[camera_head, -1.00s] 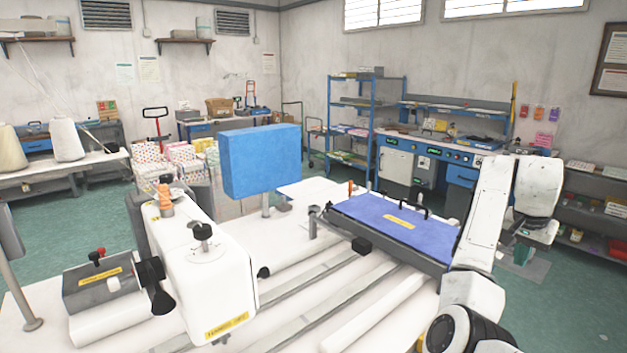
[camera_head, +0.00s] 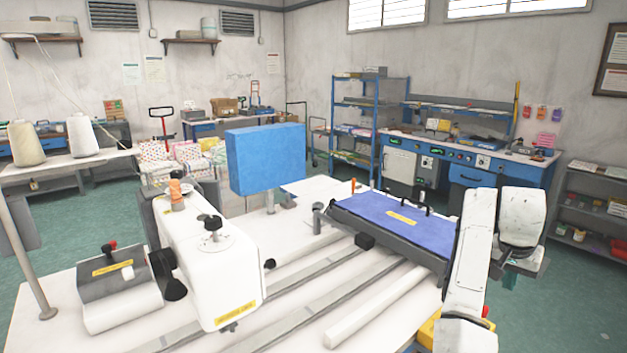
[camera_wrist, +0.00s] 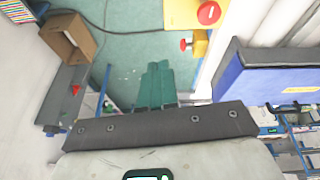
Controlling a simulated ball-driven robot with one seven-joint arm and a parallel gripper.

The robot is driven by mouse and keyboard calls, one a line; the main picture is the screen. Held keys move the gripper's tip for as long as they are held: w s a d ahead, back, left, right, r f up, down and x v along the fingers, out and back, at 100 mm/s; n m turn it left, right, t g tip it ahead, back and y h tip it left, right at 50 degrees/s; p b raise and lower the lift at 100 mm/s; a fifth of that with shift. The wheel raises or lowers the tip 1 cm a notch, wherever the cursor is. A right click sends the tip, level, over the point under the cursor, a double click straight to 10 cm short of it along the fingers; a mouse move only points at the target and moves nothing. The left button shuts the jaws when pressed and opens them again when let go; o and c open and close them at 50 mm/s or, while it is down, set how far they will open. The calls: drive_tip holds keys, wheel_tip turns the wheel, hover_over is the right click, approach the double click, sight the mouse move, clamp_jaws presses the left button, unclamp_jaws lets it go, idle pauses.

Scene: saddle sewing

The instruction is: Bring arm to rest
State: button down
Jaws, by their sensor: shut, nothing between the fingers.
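My gripper (camera_head: 512,281) hangs pointing down at the right of the head view, beside the sewing table and clear of it. It is small and partly hidden there. In the wrist view its green fingers (camera_wrist: 155,84) are together with nothing between them, above the green floor. My white arm rises in front of the table's right end and hides part of it.
The white sewing table (camera_head: 285,255) holds a white sewing machine (camera_head: 210,265) and a blue-topped frame (camera_head: 395,220). The frame's blue side (camera_wrist: 275,92) shows right in the wrist view. A yellow box with a red button (camera_wrist: 208,13) is nearby. Shelves (camera_head: 600,205) stand at right.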

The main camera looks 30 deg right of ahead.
drive_tip(key=s+a+f+n, duration=0.2)
drive_tip(key=a+f+n, duration=0.6)
drive_tip(key=a+f, duration=0.95)
drive_tip(key=s+a+f+n+y, duration=0.2)
drive_tip(key=s+a, duration=0.4)
drive_tip(key=a, duration=0.5)
drive_tip(key=s+a+f+n+y, duration=0.1)
drive_tip(key=s+a+f+n, duration=0.3)
drive_tip(key=a, duration=0.8)
drive_tip(key=shift+s+n+t+y, duration=0.4)
drive_tip(key=shift+s+n, duration=0.1)
drive_tip(key=shift+s, duration=0.75)
